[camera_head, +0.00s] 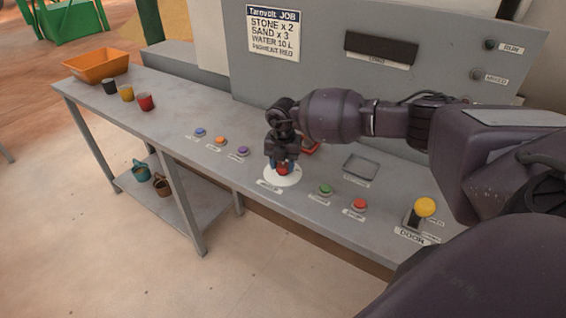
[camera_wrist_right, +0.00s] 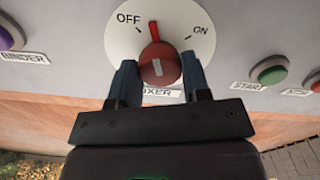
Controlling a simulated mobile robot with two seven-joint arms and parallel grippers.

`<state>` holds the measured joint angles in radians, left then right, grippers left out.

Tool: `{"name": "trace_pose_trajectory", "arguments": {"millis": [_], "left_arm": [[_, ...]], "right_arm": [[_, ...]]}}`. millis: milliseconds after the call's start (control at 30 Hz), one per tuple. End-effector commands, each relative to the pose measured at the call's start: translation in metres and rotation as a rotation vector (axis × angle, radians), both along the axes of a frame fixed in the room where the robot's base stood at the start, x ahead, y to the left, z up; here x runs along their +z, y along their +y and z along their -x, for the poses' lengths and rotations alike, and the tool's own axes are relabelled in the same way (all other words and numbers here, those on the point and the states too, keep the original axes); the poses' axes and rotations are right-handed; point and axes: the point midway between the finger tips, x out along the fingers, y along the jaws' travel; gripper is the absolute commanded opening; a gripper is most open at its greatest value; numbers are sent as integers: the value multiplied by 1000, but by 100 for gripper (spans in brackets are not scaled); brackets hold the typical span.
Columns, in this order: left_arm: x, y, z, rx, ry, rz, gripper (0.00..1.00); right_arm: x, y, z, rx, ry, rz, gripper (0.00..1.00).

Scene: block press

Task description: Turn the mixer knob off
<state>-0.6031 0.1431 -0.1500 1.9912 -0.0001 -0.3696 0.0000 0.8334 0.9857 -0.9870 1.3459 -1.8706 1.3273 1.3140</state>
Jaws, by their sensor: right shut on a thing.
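The red mixer knob (camera_wrist_right: 160,66) sits on a round white dial (camera_wrist_right: 120,42) marked OFF at the upper left and ON at the upper right. Its red pointer is between the two marks, tilted slightly toward OFF. In the right wrist view, my right gripper (camera_wrist_right: 160,76) has a blue finger on each side of the knob and is shut on it. In the head view the gripper (camera_head: 283,165) points down over the white dial (camera_head: 283,181), and it hides much of the knob. My left gripper is not in view.
A green button (camera_head: 325,189), a red button (camera_head: 359,204) and a yellow-topped lever (camera_head: 425,207) are right of the dial. Blue, orange and purple (camera_head: 243,151) buttons are left. An orange tray (camera_head: 97,66) and several cups stand at the bench's far left. A panel rises behind.

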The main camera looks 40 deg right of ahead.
Motion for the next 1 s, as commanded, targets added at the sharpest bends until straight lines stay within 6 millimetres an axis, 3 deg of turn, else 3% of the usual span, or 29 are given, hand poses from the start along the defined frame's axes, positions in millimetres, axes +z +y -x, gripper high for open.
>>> {"name": "trace_pose_trajectory", "arguments": {"millis": [500, 1000], "left_arm": [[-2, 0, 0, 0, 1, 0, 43], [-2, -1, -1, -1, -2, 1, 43]], "right_arm": [[0, 0, 0, 371, -1, -1, 20], [0, 0, 0, 460, -1, -1, 20]]}}
